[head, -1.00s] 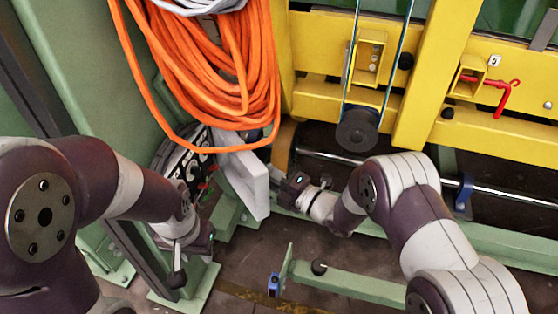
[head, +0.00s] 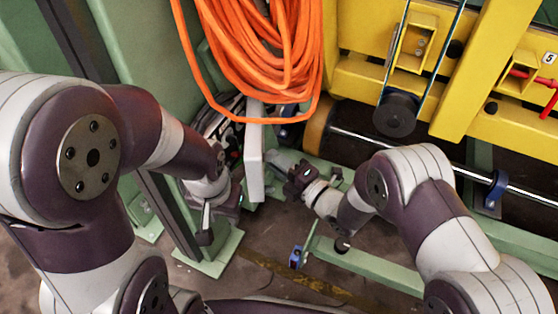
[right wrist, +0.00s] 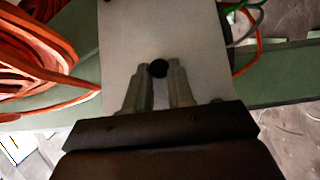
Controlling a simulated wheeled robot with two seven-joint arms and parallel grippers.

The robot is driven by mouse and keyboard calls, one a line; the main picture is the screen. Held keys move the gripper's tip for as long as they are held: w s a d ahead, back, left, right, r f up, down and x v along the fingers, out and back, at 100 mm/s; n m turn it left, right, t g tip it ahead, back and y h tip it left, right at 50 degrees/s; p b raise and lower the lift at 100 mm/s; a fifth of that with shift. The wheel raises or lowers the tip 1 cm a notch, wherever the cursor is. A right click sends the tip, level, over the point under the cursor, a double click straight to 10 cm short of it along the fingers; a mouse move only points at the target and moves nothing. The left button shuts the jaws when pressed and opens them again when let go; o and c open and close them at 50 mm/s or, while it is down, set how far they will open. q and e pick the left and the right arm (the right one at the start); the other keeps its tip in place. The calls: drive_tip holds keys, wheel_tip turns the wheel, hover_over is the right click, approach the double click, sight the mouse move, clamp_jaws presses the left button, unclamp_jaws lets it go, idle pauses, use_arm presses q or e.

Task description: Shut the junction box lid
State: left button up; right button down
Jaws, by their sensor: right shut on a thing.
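The junction box lid (head: 254,165) is a pale grey panel, seen nearly edge-on in the head view and standing partly open. The junction box (head: 225,128), with dark insides and wires, is left of it, partly hidden by my left arm and the orange hose. In the right wrist view the lid (right wrist: 150,35) fills the middle, with a black knob (right wrist: 158,68) on it. My right gripper (right wrist: 160,84) is shut on this knob; it also shows right of the lid in the head view (head: 277,162). My left gripper (head: 230,203) is by the box's lower side; its fingers are unclear.
Orange hose coils (head: 250,60) hang just above the box and lid. A yellow frame (head: 375,95) with a pulley (head: 396,113) and a steel shaft (head: 410,155) is at the right. A low green bar (head: 365,268) crosses the floor.

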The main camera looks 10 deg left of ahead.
drive_tip(key=shift+s+f, duration=0.1)
drive_tip(key=c, duration=1)
unclamp_jaws()
wheel_tip(320, 180, up, 5)
drive_tip(key=p, duration=0.3)
drive_tip(key=shift+a+p, duration=0.1)
drive_tip(key=shift+p, duration=0.2)
drive_tip(key=o, duration=0.4)
drive_tip(key=shift+d+r+p, duration=0.35)
drive_tip(key=shift+d+r, duration=0.05)
drive_tip(key=shift+d, duration=0.4)
drive_tip(key=s+d+r+p, duration=0.1)
drive_tip(key=d, duration=0.2)
drive_tip(key=s+d+r+p, duration=0.1)
drive_tip(key=d+r, duration=0.1)
drive_tip(key=s+d+r+p, duration=0.1)
drive_tip(key=d+r+p, duration=0.1)
drive_tip(key=d, duration=0.1)
drive_tip(key=shift+d, duration=0.35)
drive_tip(key=c, duration=0.4)
drive_tip(key=shift+s+d+r, duration=0.15)
drive_tip(key=shift+s+d, duration=0.1)
drive_tip(key=shift+d, duration=0.25)
